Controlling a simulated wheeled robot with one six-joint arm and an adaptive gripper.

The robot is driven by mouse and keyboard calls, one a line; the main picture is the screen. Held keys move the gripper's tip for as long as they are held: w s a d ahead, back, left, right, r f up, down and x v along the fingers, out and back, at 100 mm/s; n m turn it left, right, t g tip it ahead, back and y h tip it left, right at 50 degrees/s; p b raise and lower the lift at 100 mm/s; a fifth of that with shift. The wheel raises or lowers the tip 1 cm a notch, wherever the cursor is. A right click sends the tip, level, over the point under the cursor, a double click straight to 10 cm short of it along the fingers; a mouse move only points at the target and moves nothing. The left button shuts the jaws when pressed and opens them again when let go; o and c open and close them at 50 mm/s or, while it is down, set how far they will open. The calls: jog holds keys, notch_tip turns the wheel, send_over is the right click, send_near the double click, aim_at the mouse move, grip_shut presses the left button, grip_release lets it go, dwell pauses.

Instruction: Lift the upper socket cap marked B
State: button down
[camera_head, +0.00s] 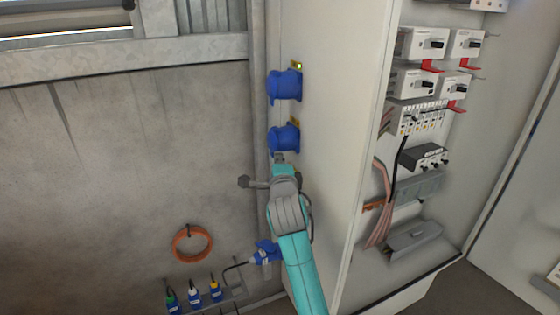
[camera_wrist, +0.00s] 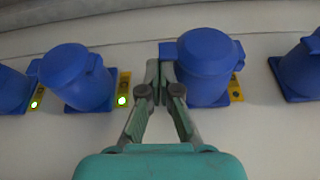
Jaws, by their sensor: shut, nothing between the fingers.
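Blue capped sockets stand in a column on the cabinet's side in the head view: an upper one (camera_head: 285,86) and a lower one (camera_head: 284,138). Both caps look closed. The small yellow tags beside them are too small to read, so I cannot tell which cap is B. My gripper (camera_head: 279,158) is just below the lower visible socket. In the wrist view my gripper (camera_wrist: 160,72) is shut and empty, its tips between a blue socket on the left (camera_wrist: 77,78) and one on the right (camera_wrist: 205,68), close beside the right one. My arm hides the cabinet side below.
The open cabinet (camera_head: 335,110) holds switches and cables on the right. A blue plug (camera_head: 265,253) is low beside my arm. An orange cable coil (camera_head: 192,245) hangs on the concrete wall (camera_head: 120,170), above a shelf of small connectors (camera_head: 194,296). A green light (camera_wrist: 122,101) glows beside the left socket.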

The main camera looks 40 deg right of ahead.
jog(key=shift+a, duration=0.1)
jog(key=w+a+r+m+g+y, duration=0.1)
jog(key=w+a+r+m+y, duration=0.1)
jog(key=a+r+m, duration=0.3)
jog(key=shift+a+r+m, duration=0.3)
jog(key=shift+a+m, duration=0.2)
jog(key=shift+a, duration=0.75)
jog(key=shift+w+r, duration=0.1)
dwell(0.5)
